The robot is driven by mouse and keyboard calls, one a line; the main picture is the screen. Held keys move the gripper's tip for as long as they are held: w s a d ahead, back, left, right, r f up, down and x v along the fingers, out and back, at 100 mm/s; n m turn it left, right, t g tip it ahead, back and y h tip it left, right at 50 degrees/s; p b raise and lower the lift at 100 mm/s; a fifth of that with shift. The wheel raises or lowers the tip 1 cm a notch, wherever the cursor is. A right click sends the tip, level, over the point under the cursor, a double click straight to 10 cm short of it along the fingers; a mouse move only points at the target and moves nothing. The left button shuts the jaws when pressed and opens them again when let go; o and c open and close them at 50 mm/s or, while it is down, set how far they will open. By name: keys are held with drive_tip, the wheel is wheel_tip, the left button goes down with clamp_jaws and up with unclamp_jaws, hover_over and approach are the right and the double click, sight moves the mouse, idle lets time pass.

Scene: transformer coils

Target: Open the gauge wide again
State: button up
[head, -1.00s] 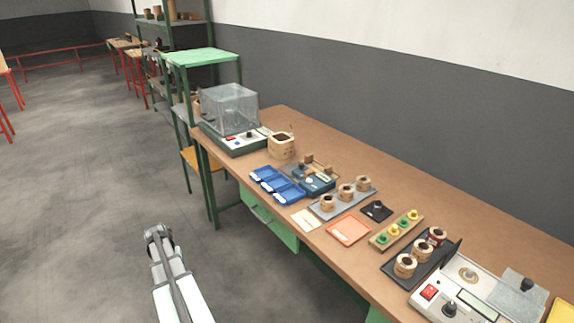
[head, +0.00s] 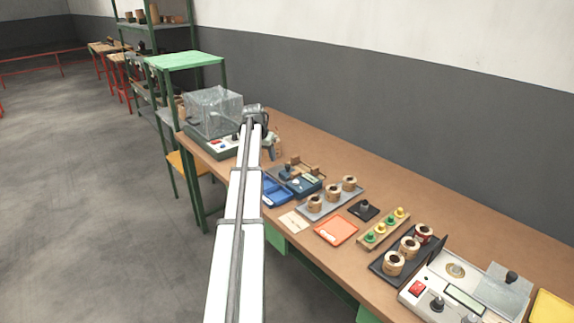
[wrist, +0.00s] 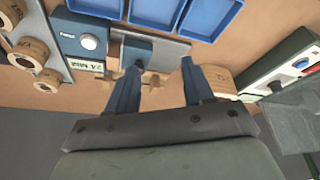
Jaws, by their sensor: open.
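The gauge (head: 302,184) sits mid-table in the head view, with a blue body, a round white dial and wooden-topped parts at its back. In the wrist view the gauge (wrist: 83,45) is at upper left, its grey bed running right, with a blue block and small wooden pieces on it. Whether its jaws are spread or closed I cannot tell. My gripper (head: 273,148) is over the table's far part, left of the gauge in the head view. In the wrist view my gripper (wrist: 160,65) is open, its blue fingers apart with nothing held, near the gauge's bed.
Blue bins (head: 274,190) stand in front of the gauge. A clear-covered box (head: 213,113) is at the far left. A wooden spool (wrist: 217,80) is close to the right finger. A grey tray with several coils (head: 330,201) lies right of the gauge.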

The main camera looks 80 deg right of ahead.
sight(287, 165)
drive_tip(key=s+d+r+m, duration=0.1)
drive_tip(key=s+d+r, duration=0.1)
drive_tip(key=s+r, duration=0.3)
drive_tip(key=x, duration=0.9)
drive_tip(key=s+x, duration=0.1)
drive_tip(key=x, duration=0.4)
drive_tip(key=shift+s, duration=0.1)
clamp_jaws()
drive_tip(key=shift+d, duration=0.1)
